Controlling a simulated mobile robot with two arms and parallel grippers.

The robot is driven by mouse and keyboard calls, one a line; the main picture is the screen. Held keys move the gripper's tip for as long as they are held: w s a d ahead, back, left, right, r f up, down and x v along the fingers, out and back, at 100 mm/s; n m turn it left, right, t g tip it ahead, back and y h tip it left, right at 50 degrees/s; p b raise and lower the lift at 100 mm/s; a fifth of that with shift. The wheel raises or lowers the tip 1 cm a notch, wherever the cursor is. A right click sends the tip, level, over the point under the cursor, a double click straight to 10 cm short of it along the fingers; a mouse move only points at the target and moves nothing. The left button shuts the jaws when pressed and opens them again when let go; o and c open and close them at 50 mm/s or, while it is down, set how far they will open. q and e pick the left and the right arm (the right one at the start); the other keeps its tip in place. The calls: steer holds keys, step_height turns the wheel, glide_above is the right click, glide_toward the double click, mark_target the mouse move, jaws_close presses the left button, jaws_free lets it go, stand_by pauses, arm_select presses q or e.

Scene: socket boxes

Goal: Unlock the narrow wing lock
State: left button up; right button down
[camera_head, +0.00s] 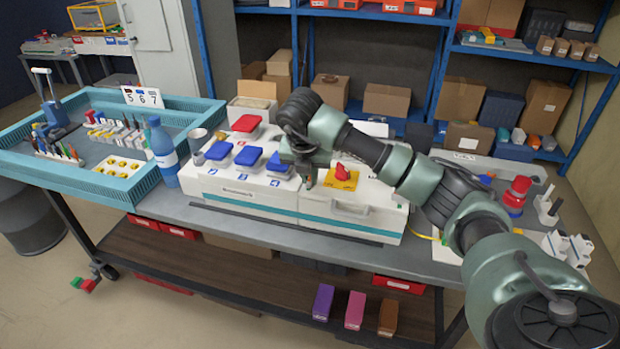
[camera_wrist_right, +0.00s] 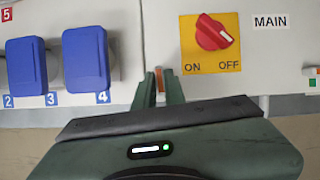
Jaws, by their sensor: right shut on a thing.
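A white socket box (camera_head: 265,193) with a teal stripe stands on the workbench. My right gripper (camera_head: 308,180) reaches down to its top, between the blue socket covers and the red main switch. In the right wrist view, the two fingers of the right gripper (camera_wrist_right: 160,88) are shut on a small, narrow grey piece with an orange-red part (camera_wrist_right: 159,76), which I take to be the narrow wing lock. Most of it is hidden by the fingers, so its angle is unclear. In the head view the lock is hidden by the gripper. My left gripper is not in view.
Blue covers (camera_wrist_right: 86,58) stand close left of the fingers. The red switch (camera_wrist_right: 212,33) on a yellow ON/OFF plate is close right, its white mark toward OFF. A blue bottle (camera_head: 163,152) and teal tray (camera_head: 128,192) are further left.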

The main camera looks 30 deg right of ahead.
steer(key=shift+m, duration=0.7)
steer(key=c, duration=1.5)
jaws_free()
steer(key=v, duration=0.4)
steer(key=b+v, duration=0.1)
steer(key=v, duration=0.3)
steer(key=shift+w+a, duration=0.1)
steer(key=shift+w, duration=0.15)
steer(key=shift+g, duration=0.3)
